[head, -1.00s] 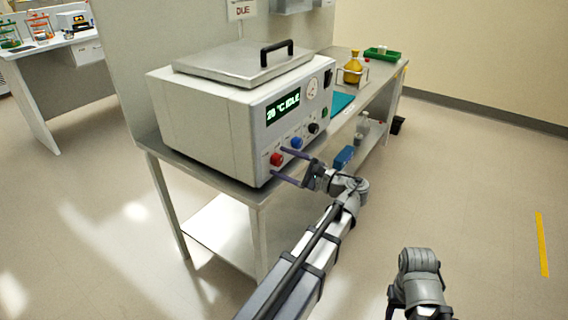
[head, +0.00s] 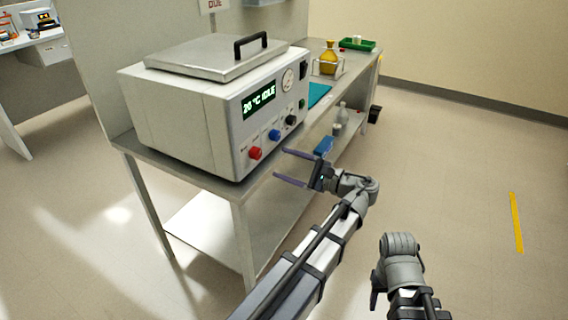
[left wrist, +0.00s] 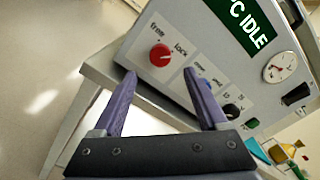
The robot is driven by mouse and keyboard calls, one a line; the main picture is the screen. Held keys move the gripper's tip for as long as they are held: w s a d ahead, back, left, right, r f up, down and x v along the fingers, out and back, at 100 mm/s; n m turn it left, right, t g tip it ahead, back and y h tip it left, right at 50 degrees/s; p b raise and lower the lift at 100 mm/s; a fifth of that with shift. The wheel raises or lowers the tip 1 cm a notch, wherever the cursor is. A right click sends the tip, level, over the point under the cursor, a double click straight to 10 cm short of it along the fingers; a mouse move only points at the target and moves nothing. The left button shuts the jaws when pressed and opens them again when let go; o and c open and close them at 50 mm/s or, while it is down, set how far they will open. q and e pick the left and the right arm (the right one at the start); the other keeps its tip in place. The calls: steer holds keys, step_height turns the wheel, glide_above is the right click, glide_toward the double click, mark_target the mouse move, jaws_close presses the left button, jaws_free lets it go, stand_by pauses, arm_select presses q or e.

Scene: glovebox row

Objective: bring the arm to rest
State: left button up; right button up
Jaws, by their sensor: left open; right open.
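My left arm reaches in from the bottom of the head view. Its gripper (head: 280,165) is open, with two purple fingers apart and nothing between them. They point at the front of a white boxy device and look a little clear of it, right of its red knob (head: 255,153). In the left wrist view the open gripper (left wrist: 162,85) frames the front panel, with the red knob (left wrist: 160,55) beyond the fingers. My right gripper (head: 377,288) shows only as a dark part below the grey wrist at the lower right; its fingers are hidden.
The white device (head: 185,120) with a lid, handle and "20 °C IDLE" display stands on a metal bench (head: 200,180).

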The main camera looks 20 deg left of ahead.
arm_select(q)
steer(key=s+d+r+n+h+p, duration=0.1)
steer(key=s+d+n+h+p, duration=0.2)
steer(key=s+d+h+p, duration=0.5)
steer(key=s+d+r+n+g+h+p, duration=0.1)
steer(key=s+d+r+n+h+p, duration=0.1)
steer(key=s+d+h+p, duration=0.6)
steer(key=d+n+p, duration=0.1)
steer(key=d+p, duration=0.5)
steer(key=p, duration=0.3)
steer(key=shift+h, duration=0.4)
steer(key=shift+r, duration=0.1)
